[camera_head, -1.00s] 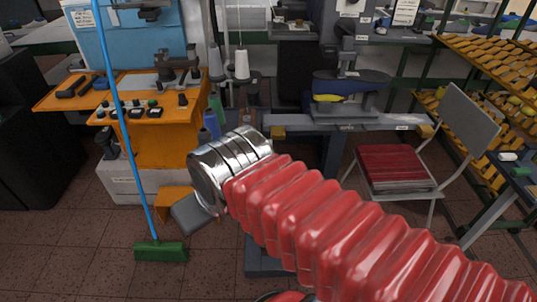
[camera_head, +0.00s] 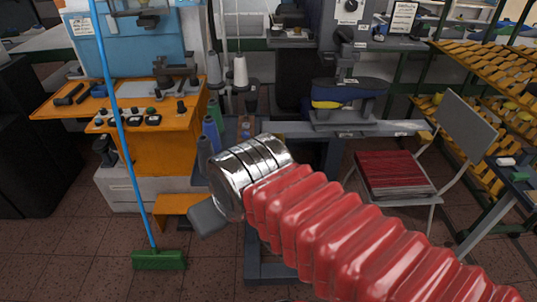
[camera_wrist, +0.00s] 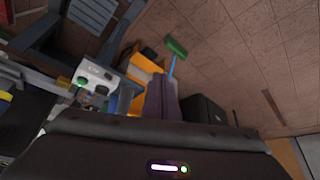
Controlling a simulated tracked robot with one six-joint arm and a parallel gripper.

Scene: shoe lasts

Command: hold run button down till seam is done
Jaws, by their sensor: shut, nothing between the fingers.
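My gripper (camera_head: 207,221) is a grey block beyond the silver rings of my red-sleeved arm. It is low in front of the orange bench, shut and empty. I cannot tell whether that is the run button. The sewing machine's seam is not discernible.
A green broom (camera_head: 158,259) with a blue handle stands in front of the bench. An orange stool (camera_head: 176,204) is beside my gripper. Thread spools (camera_head: 211,133) stand behind my arm. Tiled floor at lower left is free.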

